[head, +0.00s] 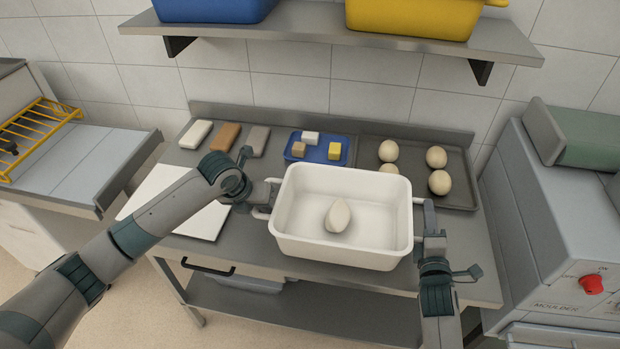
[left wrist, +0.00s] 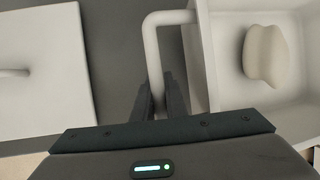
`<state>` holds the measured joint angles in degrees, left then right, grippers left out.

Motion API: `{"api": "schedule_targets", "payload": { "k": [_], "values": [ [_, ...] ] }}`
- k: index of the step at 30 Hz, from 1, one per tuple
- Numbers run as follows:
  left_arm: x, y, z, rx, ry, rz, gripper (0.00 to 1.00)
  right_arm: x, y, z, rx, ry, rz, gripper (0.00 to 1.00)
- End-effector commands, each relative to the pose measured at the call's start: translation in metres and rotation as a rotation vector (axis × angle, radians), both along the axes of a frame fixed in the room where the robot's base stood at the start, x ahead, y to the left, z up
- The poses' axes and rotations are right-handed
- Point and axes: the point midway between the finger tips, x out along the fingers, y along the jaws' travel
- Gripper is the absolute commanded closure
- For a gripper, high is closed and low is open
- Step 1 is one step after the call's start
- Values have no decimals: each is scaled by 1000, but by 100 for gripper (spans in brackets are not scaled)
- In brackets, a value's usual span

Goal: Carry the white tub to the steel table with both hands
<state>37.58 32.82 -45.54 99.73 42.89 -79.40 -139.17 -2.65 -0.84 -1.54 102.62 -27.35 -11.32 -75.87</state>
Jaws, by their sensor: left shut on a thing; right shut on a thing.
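The white tub (head: 342,252) is in the middle of the head view, over the front part of the steel table (head: 300,128). A pale dough piece (head: 338,216) lies inside it. I cannot tell whether the tub touches the table top. My left gripper (head: 262,205) is shut on the tub's left handle, which also shows between the fingers in the left wrist view (left wrist: 155,72). My right gripper (head: 428,218) is at the tub's right end, shut on the handle there. That handle is mostly hidden by the fingers.
A white board (head: 178,205) lies left of the tub. Behind it are a blue tray (head: 318,150) with small blocks and a dark tray (head: 460,190) with several dough balls. A shelf (head: 330,32) hangs above. A grey machine (head: 560,215) stands close on the right.

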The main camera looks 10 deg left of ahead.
Motion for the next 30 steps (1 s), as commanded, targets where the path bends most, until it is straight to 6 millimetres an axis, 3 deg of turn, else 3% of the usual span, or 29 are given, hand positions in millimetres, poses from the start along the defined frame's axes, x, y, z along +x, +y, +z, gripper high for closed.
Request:
{"api": "schedule_targets", "payload": {
  "k": [18, 30],
  "values": [
    [0, -2, 1, -4, -2, -2, 100, 0, 1, 1, -1, -3, 2, 100],
    [0, -2, -9, -4, -2, -2, 100, 0, 1, -9, -1, -3, 2, 100]
  ]
}}
